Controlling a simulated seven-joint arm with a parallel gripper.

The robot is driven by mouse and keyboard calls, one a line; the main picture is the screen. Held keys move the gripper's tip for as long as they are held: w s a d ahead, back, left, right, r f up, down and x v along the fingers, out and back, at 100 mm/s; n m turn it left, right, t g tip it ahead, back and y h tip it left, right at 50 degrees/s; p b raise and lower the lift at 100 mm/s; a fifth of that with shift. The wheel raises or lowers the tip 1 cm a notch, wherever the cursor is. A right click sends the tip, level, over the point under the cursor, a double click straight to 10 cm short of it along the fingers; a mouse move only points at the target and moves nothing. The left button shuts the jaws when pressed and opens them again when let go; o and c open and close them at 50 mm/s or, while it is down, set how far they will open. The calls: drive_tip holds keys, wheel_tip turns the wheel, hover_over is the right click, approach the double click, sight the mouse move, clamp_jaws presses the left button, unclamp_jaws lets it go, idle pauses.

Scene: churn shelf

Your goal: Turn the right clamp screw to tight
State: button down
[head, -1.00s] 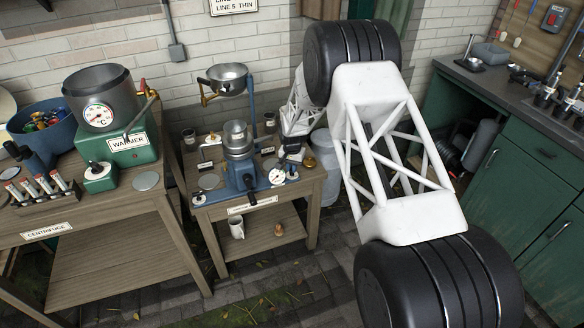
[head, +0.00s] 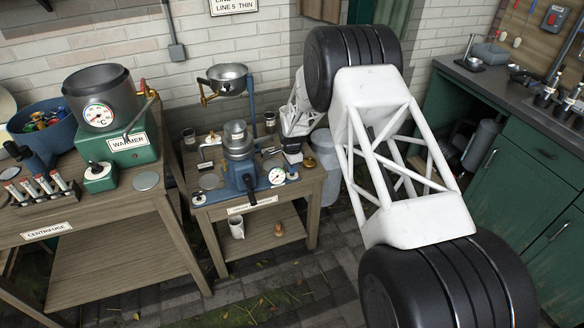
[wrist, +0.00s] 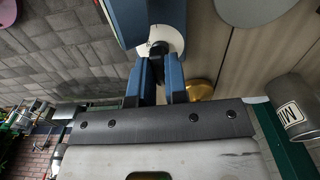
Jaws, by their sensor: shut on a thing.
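The blue separator (head: 240,175) stands on the small wooden table, with a metal bowl on top and a white dial gauge (head: 277,175) at the front right of its base. My gripper (head: 292,166) reaches down at the base's right end, where the right clamp screw is mostly hidden behind it. In the wrist view my gripper's blue fingers (wrist: 160,72) are shut on the clamp screw, close against the blue base (wrist: 148,18). A white disc with dark marks (wrist: 160,38) shows just beyond the fingertips. I cannot read the screw's setting.
A brass object (wrist: 200,90) sits close to the right of my fingers. A grey labelled can (wrist: 295,108) stands farther right. The warmer (head: 122,143) is on the bench at left; a green cabinet (head: 510,175) stands at right.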

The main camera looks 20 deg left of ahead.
drive_tip(key=shift+m, duration=0.4)
drive_tip(key=c, duration=1.1)
unclamp_jaws()
drive_tip(key=shift+c, duration=0.2)
drive_tip(key=shift+r, duration=0.15)
drive_tip(key=shift+r, duration=3.8)
